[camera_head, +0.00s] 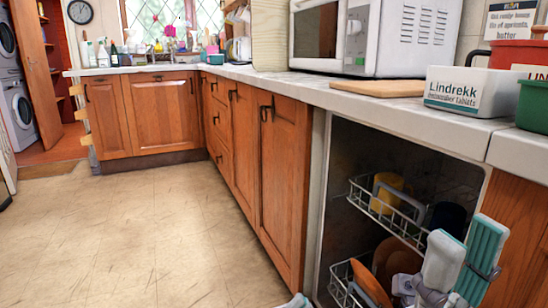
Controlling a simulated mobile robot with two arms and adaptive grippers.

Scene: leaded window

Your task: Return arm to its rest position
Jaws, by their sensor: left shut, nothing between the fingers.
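My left gripper (297,301) shows only as a small pale and teal tip at the bottom edge, left of the open dishwasher. It is shut and empty; most of it is out of frame. My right gripper (462,262) is at the lower right, in front of the dishwasher racks. Its two pale fingers with teal pads point upward, close together and partly overlapping. No held thing is visible.
The open dishwasher has an upper rack (370,207) with a yellow mug (387,193) and a lower rack (340,283) with brown plates. Above, the worktop (290,82) bears a microwave (335,35), board (380,88) and Lindrekk box (468,92). Floor (130,230) at left is clear.

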